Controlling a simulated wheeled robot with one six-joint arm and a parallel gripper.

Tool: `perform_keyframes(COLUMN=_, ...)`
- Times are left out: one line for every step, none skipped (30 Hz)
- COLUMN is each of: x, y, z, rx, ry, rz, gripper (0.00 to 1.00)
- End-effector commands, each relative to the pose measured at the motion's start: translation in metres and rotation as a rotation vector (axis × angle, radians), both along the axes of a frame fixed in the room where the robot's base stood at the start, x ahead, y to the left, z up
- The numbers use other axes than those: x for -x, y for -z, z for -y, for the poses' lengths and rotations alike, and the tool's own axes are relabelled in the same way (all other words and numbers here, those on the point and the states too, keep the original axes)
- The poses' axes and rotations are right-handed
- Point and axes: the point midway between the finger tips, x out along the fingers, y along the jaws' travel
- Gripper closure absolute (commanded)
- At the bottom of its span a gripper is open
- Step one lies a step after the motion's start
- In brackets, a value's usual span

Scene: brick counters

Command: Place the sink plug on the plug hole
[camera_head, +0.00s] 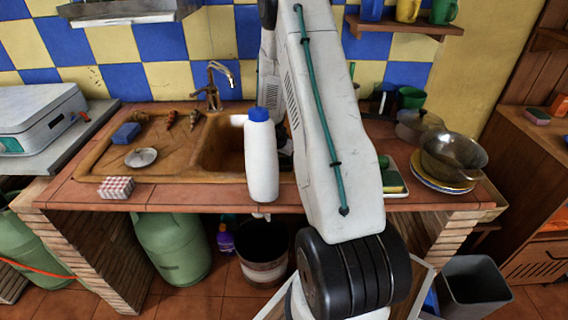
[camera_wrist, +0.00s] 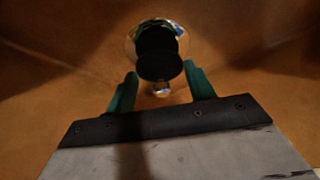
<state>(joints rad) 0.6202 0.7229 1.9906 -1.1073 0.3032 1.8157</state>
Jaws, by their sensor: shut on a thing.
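In the wrist view, my gripper (camera_wrist: 160,78) has its two green fingers on either side of the sink plug (camera_wrist: 158,68), a dark round disc with a small shiny knob facing me. The gripper is shut on the plug. Just beyond it, a shiny metal ring, the plug hole (camera_wrist: 134,42), has a dark centre, partly covered by the plug. I cannot tell whether the plug touches the ring. In the head view, the brown sink (camera_head: 222,147) is left of my arm. My arm and the bottle hide most of the gripper, the plug and the plug hole there.
A white bottle with a blue cap (camera_head: 261,160) stands at the basin's front. A tap (camera_head: 214,88) rises behind the sink. A blue sponge (camera_head: 126,133) and a round metal disc (camera_head: 141,157) lie on the drainboard.

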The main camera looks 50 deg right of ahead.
Motion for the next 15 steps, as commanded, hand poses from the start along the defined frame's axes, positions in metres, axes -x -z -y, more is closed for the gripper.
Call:
perform_keyframes(x=0.001, y=0.01, z=0.0, rx=-0.001, ry=-0.002, rz=-0.004, gripper=0.73)
perform_keyframes(x=0.0, y=0.014, z=0.0, rx=-0.001, ry=-0.001, rz=-0.004, gripper=0.73)
perform_keyframes(x=0.001, y=0.019, z=0.0, rx=-0.001, ry=-0.001, rz=-0.004, gripper=0.73)
perform_keyframes(x=0.0, y=0.022, z=0.0, rx=0.0, ry=-0.002, rz=-0.003, gripper=0.73)
perform_keyframes(x=0.0, y=0.023, z=0.0, rx=-0.001, ry=0.0, rz=-0.002, gripper=0.73)
perform_keyframes(x=0.0, y=0.025, z=0.0, rx=0.0, ry=-0.001, rz=-0.002, gripper=0.73)
perform_keyframes(x=0.0, y=0.026, z=0.0, rx=0.0, ry=-0.001, rz=-0.002, gripper=0.73)
perform_keyframes(x=0.0, y=0.026, z=0.0, rx=0.0, ry=-0.001, rz=0.0, gripper=0.73)
perform_keyframes(x=0.0, y=0.025, z=0.0, rx=0.0, ry=-0.001, rz=0.0, gripper=0.73)
perform_keyframes(x=0.0, y=0.025, z=0.0, rx=0.0, ry=-0.001, rz=0.0, gripper=0.73)
perform_keyframes(x=0.0, y=0.025, z=0.0, rx=0.0, ry=-0.001, rz=0.0, gripper=0.73)
perform_keyframes(x=0.0, y=0.025, z=0.0, rx=0.0, ry=-0.001, rz=0.0, gripper=0.73)
perform_keyframes(x=0.0, y=0.025, z=0.0, rx=0.0, ry=-0.001, rz=0.0, gripper=0.73)
perform_keyframes(x=0.0, y=0.026, z=0.0, rx=0.0, ry=-0.001, rz=-0.001, gripper=0.73)
perform_keyframes(x=0.0, y=0.027, z=0.0, rx=0.0, ry=-0.001, rz=-0.001, gripper=0.73)
